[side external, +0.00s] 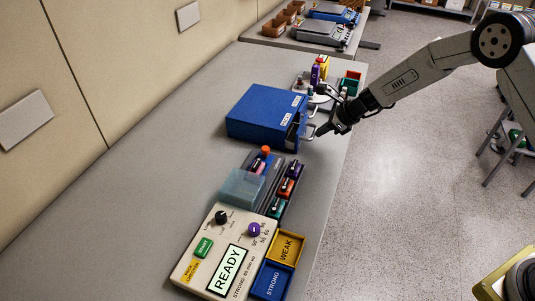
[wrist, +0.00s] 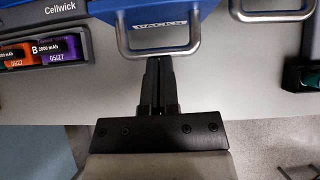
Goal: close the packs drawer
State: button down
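The blue cabinet (side external: 262,113) stands on the bench with its handled fronts facing right. In the wrist view the drawer front labelled PACKS (wrist: 160,22) is at the top centre, with a metal bar handle (wrist: 158,50). This front and handle stand out farther toward me than the neighbouring handle, so the packs drawer is partly open. My gripper (wrist: 158,62) has its two black fingers together, with nothing seen between them. The fingertips are right at the packs handle; I cannot tell whether they touch it. In the side view my gripper (side external: 319,132) is by the cabinet's front.
A second metal handle (wrist: 272,12) is just right of the packs handle. A battery rack (wrist: 45,48) is at left. The bench edge lies below my gripper.

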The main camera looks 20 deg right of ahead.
aim_at(303, 134)
jog(key=shift+w+a, duration=0.9)
jog(key=shift+a, duration=0.05)
jog(key=shift+w+a, duration=0.1)
jog(key=shift+r, duration=0.1)
jog(key=shift+s+d, duration=0.3)
jog(key=shift+d, duration=0.1)
jog(key=shift+s+d+r, duration=0.2)
jog(key=shift+s+d, duration=0.35)
jog(key=shift+s+d+r, duration=0.15)
jog(key=shift+s+d, duration=0.35)
jog(key=shift+d, duration=0.05)
jog(key=v, duration=1)
jog(key=shift+s+d, duration=0.1)
jog(key=shift+s, duration=0.1)
